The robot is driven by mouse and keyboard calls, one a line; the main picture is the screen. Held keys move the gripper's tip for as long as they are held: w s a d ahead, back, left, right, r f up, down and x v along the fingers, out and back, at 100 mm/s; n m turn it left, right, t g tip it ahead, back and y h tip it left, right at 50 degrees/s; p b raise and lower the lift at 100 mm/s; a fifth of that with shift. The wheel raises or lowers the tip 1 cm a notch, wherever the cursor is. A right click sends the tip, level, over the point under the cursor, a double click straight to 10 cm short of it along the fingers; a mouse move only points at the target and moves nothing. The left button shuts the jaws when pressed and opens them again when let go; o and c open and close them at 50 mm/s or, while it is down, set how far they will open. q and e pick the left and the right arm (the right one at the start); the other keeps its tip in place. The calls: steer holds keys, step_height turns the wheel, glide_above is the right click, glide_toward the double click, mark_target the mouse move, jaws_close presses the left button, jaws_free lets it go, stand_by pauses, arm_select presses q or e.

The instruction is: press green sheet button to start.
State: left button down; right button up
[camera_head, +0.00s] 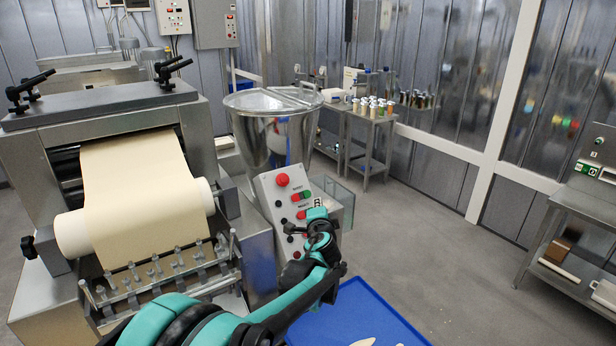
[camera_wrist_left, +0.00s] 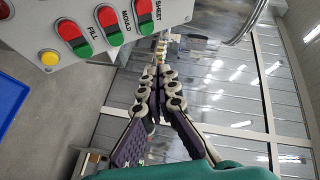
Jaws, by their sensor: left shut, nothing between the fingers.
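The grey control panel (camera_head: 268,192) stands beside the dough sheeter in the head view. In the left wrist view the panel (camera_wrist_left: 85,51) fills the upper left, with red-and-green button pairs labelled FILL, MOULD and SHEET. The green SHEET button (camera_wrist_left: 145,23) is at the top, cut close to the frame edge. My left gripper (camera_head: 318,208) is in front of the panel's right side in the head view and hides part of it. In the left wrist view my left gripper (camera_wrist_left: 158,72) is shut and empty, its fingertips apart from the SHEET button. My right gripper is not in view.
The sheeter with a dough sheet (camera_head: 140,190) stands at left. A steel hopper (camera_head: 270,130) is behind the panel. Tables stand at the back and right; the grey floor between is clear.

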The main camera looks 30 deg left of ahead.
mark_target(311, 195)
arm_select(q)
steer(key=w+m, duration=0.1)
steer(key=w, duration=0.1)
steer(key=w+r+m+t+p, duration=0.1)
steer(key=w+m+p, duration=0.1)
steer(key=w, duration=0.1)
steer(key=shift+w+a+r+t, duration=0.25)
steer(key=shift+w+r+t, duration=0.05)
steer(key=shift+w+r, duration=0.1)
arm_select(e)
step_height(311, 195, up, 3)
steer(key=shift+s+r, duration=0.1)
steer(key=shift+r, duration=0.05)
arm_select(q)
steer(key=shift+w+a+f+b, duration=0.6)
steer(key=shift+a+f, duration=0.25)
steer(key=shift+a, duration=0.2)
steer(key=shift+w+a+f+b, duration=0.55)
steer(key=shift+a+f, duration=0.3)
steer(key=shift+a, duration=0.15)
steer(key=shift+w+a+f+b, duration=0.6)
steer(key=shift+a+f, duration=0.25)
steer(key=shift+a, duration=0.2)
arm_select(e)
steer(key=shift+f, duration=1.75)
arm_select(q)
steer(key=shift+w+a+f, duration=0.2)
steer(key=shift+a+f, duration=0.05)
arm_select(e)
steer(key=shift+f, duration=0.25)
